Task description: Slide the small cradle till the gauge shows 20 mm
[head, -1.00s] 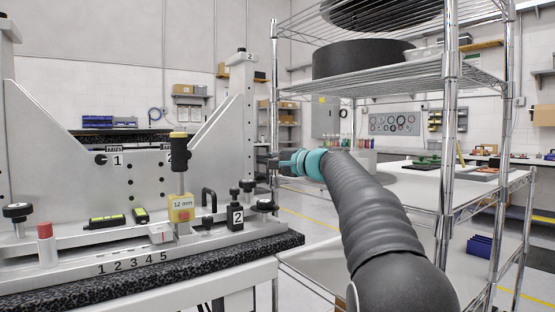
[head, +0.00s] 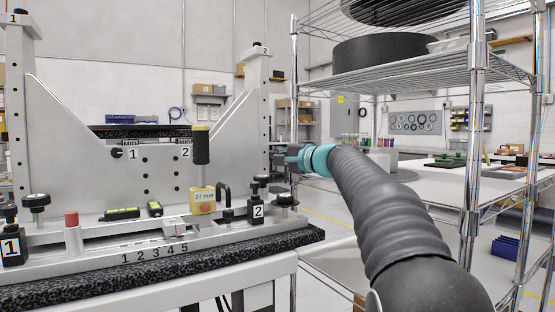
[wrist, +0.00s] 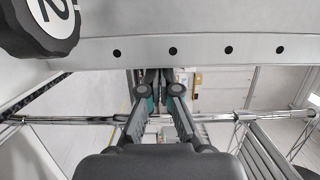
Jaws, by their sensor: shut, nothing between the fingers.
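The yellow gauge block (head: 203,197) on the fixture reads 27 mm and has a red button. A black-topped upright handle (head: 201,150) stands at it. A small pale grey piece (head: 175,226) sits on the rail above the numbers 1 to 5; I cannot tell for sure whether it is the small cradle. My gripper (head: 294,159) is by the fixture's right post, apart from the gauge block. In the wrist view my gripper (wrist: 160,88) is shut with nothing in it, below a holed metal beam (wrist: 200,50).
Black knobs marked 1 (head: 13,246) and 2 (head: 257,208) stand at the fixture's ends. A red-capped post (head: 73,232) stands at its left front. A wire shelf rack (head: 475,130) rises close on the right of my arm. Two black-and-yellow items (head: 122,214) lie on the fixture.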

